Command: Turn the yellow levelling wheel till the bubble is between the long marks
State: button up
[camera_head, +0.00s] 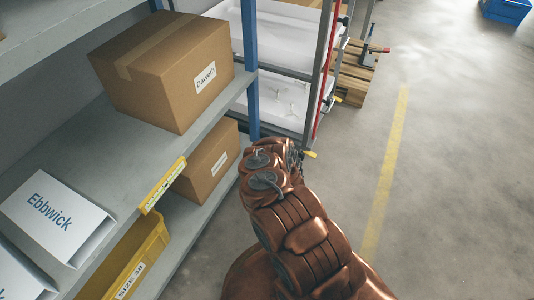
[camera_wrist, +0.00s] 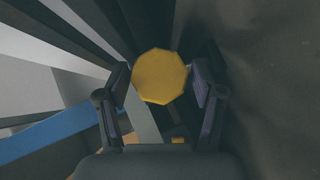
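The yellow levelling wheel (camera_wrist: 160,77) is an eight-sided yellow knob, seen face-on in the wrist view. My gripper (camera_wrist: 161,80) has one dark finger on each side of it. The fingers stand apart by about the width of the wheel, and a thin gap seems to show at the right finger; I cannot make out firm contact. In the head view my copper-coloured arm hides most of my gripper (camera_head: 293,152), which is beside the lower part of the rack. The bubble and the long marks are not visible in either view.
A grey shelf (camera_head: 120,185) with cardboard boxes (camera_head: 165,70) and a yellow bin (camera_head: 130,258) stands at left. A rack with white trays (camera_head: 275,98) and a red upright (camera_head: 324,70) is ahead. A wooden pallet (camera_head: 355,75) lies behind.

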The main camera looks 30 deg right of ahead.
jog(key=shift+o, duration=0.6)
jog(key=shift+s+r, duration=0.2)
jog(key=shift+s, duration=0.35)
jog(key=v, duration=1)
jog(key=shift+s+a, duration=0.2)
jog(key=shift+s, duration=0.15)
jog(key=shift+r, duration=0.1)
